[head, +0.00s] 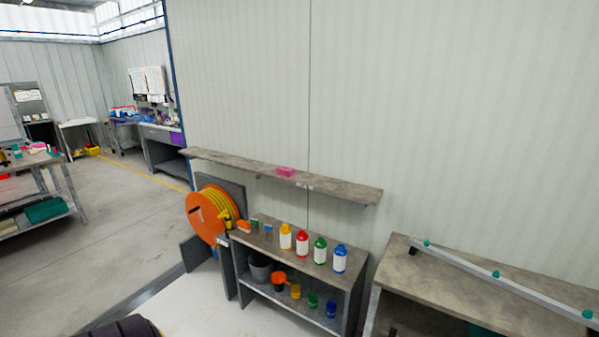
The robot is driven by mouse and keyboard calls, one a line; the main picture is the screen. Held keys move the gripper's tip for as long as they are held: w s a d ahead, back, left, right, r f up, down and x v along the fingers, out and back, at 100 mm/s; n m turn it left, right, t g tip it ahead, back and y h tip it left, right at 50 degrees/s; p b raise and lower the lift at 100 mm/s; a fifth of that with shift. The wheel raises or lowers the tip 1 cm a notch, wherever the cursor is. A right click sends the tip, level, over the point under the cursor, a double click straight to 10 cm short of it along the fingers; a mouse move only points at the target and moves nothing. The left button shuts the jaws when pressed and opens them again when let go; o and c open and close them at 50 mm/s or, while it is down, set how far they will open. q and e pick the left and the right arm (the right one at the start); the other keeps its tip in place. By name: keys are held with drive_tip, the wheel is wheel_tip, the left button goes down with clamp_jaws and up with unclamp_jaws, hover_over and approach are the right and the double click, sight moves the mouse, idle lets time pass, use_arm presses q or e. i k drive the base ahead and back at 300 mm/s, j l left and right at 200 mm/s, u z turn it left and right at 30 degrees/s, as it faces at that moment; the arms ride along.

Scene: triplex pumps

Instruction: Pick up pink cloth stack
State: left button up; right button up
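A small pink stack (285,171), which looks like the pink cloth stack, lies near the middle of a long wall shelf (340,190). The shelf is mounted on the pale wall above a lower shelf unit. No gripper is in view. A dark rounded shape at the bottom left edge may be part of my own body.
The shelf unit (352,287) below holds several coloured bottles, including a blue one (340,259). An orange hose reel (207,216) stands at its left. A workbench (455,287) stands at the right. Open floor (120,215) lies at the left.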

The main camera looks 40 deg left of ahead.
sight(283, 170)
drive_tip(key=u, duration=1.5)
